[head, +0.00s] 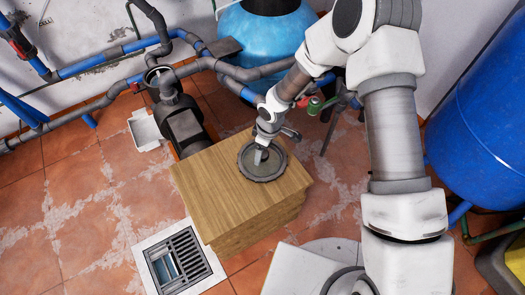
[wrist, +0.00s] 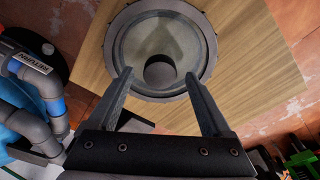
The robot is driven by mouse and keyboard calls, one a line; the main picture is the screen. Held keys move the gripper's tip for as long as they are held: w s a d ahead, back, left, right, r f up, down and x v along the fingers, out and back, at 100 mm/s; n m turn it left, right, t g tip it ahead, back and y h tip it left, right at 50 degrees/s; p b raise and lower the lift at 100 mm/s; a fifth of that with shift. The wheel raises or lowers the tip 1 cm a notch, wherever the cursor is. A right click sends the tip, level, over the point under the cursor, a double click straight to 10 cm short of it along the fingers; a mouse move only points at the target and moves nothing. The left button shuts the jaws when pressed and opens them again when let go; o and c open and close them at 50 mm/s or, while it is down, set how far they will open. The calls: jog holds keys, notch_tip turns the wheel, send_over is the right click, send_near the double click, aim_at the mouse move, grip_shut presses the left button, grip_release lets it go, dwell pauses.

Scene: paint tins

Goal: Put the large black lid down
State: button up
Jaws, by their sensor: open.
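The large black lid (head: 246,168) lies flat on top of the wooden block, near its right side. It is round, with a dark rim and a greyer middle. The wrist view shows the lid (wrist: 135,45) ahead of the fingers, with a round dark knob (wrist: 160,71) near its middle. My gripper (head: 262,156) is above the lid. In the wrist view my gripper (wrist: 158,75) is open, its fingertips apart to the left and right of the knob. Nothing is held between them. I cannot tell whether a fingertip touches the lid.
The wooden block (head: 215,190) has bare top to the lid's left. A floor drain grate (head: 178,262) lies in front of it. A pump with pipes (head: 183,125) stands behind left, a light blue tank (head: 262,40) behind, and a dark blue tank (head: 485,120) at right.

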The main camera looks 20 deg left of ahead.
aim_at(267, 155)
notch_tip(267, 155, up, 10)
jog(key=d+p, duration=0.1)
jog(key=p, duration=0.2)
jog(key=shift+d, duration=0.1)
jog(key=w+d+r+m+t+h, duration=0.15)
jog(key=d+r+m, duration=0.25)
jog(key=d+r, duration=0.55)
jog(key=w+d+r+m+t+h, duration=0.1)
jog(key=w+d+r+m+t, duration=0.15)
jog(key=d+r, duration=0.7)
jog(key=s+d+r+m, duration=0.5)
jog(key=s+r, duration=0.3)
jog(key=s+d+r+m+t+y, duration=0.1)
jog(key=s+d+r+m, duration=0.4)
jog(key=s+r, duration=0.3)
jog(key=shift+s+d, duration=0.35)
jog(key=shift+s, duration=0.3)
